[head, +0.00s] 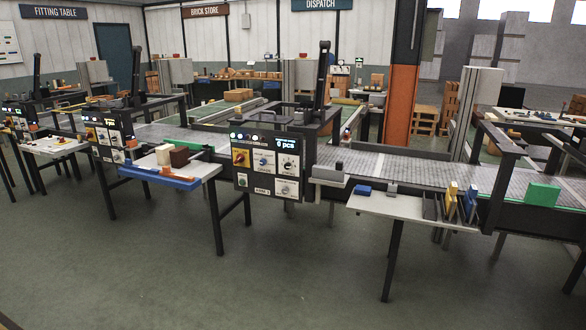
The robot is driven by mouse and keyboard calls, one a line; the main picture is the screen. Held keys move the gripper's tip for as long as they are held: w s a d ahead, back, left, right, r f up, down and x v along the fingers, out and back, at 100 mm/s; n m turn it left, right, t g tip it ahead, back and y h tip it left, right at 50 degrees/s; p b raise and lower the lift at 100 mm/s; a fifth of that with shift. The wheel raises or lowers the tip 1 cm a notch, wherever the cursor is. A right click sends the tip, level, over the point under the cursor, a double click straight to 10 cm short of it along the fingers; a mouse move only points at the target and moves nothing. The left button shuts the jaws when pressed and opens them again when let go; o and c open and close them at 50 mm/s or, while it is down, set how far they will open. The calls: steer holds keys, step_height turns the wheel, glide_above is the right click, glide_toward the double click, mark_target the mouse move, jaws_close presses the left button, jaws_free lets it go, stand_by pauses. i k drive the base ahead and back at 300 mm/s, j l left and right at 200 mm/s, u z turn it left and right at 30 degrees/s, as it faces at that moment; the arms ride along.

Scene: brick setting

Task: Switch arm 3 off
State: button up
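A dark control panel (268,166) stands at the middle, on the near side of the conveyor line. It carries a red-and-yellow rotary switch (240,157), a lit display (287,144) reading "0 pcs", round knobs (287,163), a green button (242,181) and small lamps along its top. The small label (262,190) at its bottom is too small to read surely. A similar panel (108,141) stands further left, and another (14,122) at the far left edge. The switch positions are too small to tell. My gripper is not in view.
A side table (205,172) with a blue tray (160,178) juts out left of the middle panel. Another table (400,207) with blue and yellow pieces juts out at right. Their legs reach the floor. The green floor (290,270) in front is clear.

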mark_target(240, 157)
steer(key=i+l+u, duration=0.1)
steer(key=i+u, duration=0.2)
steer(key=i+l+u, duration=0.3)
steer(key=i, duration=0.15)
steer(key=i+l+u, duration=0.3)
steer(key=i+j+z, duration=0.15)
steer(key=i+j, duration=0.2)
steer(key=i, duration=0.15)
steer(key=i+j+z, duration=0.2)
steer(key=i+j, duration=0.25)
steer(key=i+j+z, duration=0.15)
steer(key=i+j, duration=0.3)
steer(key=i+j+z, duration=0.2)
steer(key=i+j, duration=0.25)
steer(key=j, duration=0.15)
steer(key=i+j+z, duration=0.15)
steer(key=i+j, duration=0.2)
steer(key=j, duration=0.25)
